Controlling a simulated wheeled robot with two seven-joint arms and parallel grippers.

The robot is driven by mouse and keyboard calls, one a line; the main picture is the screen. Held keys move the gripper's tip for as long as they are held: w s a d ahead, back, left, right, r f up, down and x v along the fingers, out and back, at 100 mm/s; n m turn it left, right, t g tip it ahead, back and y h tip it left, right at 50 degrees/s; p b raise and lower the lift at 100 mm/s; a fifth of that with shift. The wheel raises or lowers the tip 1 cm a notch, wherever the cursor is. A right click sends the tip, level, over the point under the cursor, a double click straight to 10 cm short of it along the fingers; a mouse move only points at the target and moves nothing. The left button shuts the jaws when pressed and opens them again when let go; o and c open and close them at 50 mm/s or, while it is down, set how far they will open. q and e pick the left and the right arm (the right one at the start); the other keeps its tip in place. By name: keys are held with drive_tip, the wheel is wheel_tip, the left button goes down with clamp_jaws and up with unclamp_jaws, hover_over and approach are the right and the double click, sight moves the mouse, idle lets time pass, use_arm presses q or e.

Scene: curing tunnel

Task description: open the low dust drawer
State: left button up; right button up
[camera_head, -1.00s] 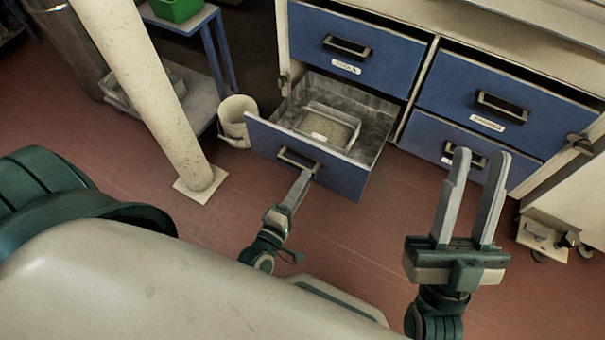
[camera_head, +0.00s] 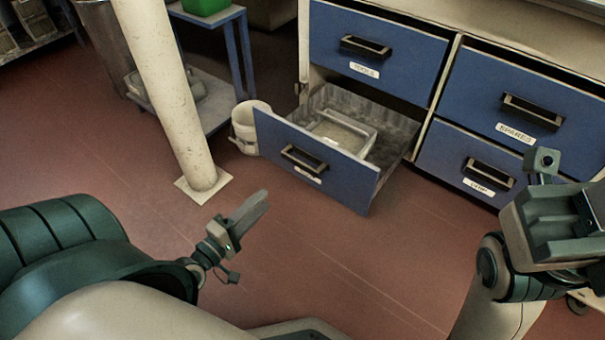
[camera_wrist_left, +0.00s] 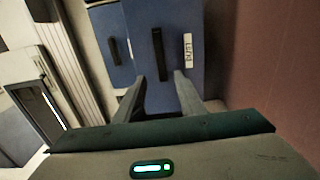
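The low dust drawer (camera_head: 335,172) is the blue lower-left drawer. It stands pulled out of the cabinet, with its grey inside showing. Its dark handle (camera_head: 303,160) has a white label below it. My left gripper (camera_head: 264,197) is in front of the drawer, apart from the handle and lower left of it. In the left wrist view its two fingers (camera_wrist_left: 162,88) are spread with nothing between them, and the drawer's handle (camera_wrist_left: 157,54) and label (camera_wrist_left: 188,50) lie ahead. My right gripper (camera_head: 560,225) is at the right edge, its fingers not clearly shown.
A shallow grey tray (camera_head: 342,133) lies in the drawer. A white bucket (camera_head: 246,128) stands left of it, and a cream post (camera_head: 165,100) rises farther left. Other blue drawers, including the spares drawer (camera_head: 500,95), look shut. Red floor (camera_head: 320,250) is clear in front.

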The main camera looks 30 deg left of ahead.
sight(299, 166)
use_arm(q)
drive_tip(key=shift+w, duration=0.15)
drive_tip(key=w, duration=0.5)
drive_tip(key=w+d+b, duration=0.1)
drive_tip(key=w, duration=1.1)
drive_tip(key=shift+d+b, duration=0.15)
drive_tip(key=shift+b, duration=0.2)
clamp_jaws()
